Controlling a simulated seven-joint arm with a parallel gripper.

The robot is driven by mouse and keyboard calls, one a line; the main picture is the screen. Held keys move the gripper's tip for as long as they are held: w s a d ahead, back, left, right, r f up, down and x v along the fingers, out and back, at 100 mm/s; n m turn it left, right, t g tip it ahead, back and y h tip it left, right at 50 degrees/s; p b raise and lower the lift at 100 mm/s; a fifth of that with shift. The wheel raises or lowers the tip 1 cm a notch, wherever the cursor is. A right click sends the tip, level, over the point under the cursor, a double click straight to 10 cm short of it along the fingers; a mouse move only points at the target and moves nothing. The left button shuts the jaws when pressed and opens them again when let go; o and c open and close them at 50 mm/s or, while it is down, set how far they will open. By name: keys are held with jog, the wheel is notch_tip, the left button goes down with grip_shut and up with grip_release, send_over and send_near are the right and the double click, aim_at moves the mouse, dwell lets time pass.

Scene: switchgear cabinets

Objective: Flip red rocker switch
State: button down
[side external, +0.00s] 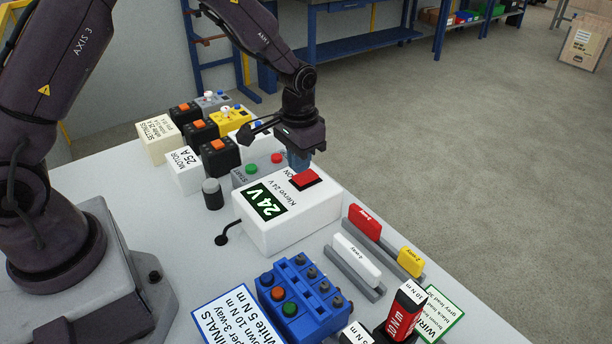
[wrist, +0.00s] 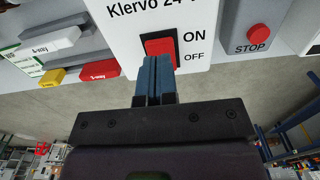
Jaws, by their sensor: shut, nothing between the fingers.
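The red rocker switch (side external: 306,178) sits on top of the white Klervo 24 V box (side external: 285,220), whose green display reads 24 V. In the wrist view the red rocker (wrist: 159,47) lies beside the printed words ON and OFF. My gripper (side external: 299,164) is shut and empty, with its blue fingers pointing down at the rocker's far side. In the wrist view the closed fingertips (wrist: 154,62) overlap the rocker and hide part of it. I cannot tell whether they touch it, or which way the rocker is tipped.
A grey start/stop box with a red STOP button (wrist: 259,33) stands beside the white box. A blue terminal block (side external: 300,300) and red, white and yellow connectors (side external: 365,221) lie in front. The table's right edge is close.

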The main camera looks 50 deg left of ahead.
aim_at(297, 179)
jog(key=shift+r, duration=2.4)
jog(key=shift+s+f, duration=0.15)
jog(key=shift+s, duration=0.15)
jog(key=s+d+r+t, duration=0.1)
jog(key=s+r+t, duration=0.4)
jog(key=s+r, duration=1.3)
jog(key=s, duration=0.3)
jog(key=shift+s+d+r+t, duration=0.2)
jog(key=shift+d+r+t, duration=0.05)
jog(key=shift+r+t, duration=0.05)
jog(key=shift+f, duration=0.1)
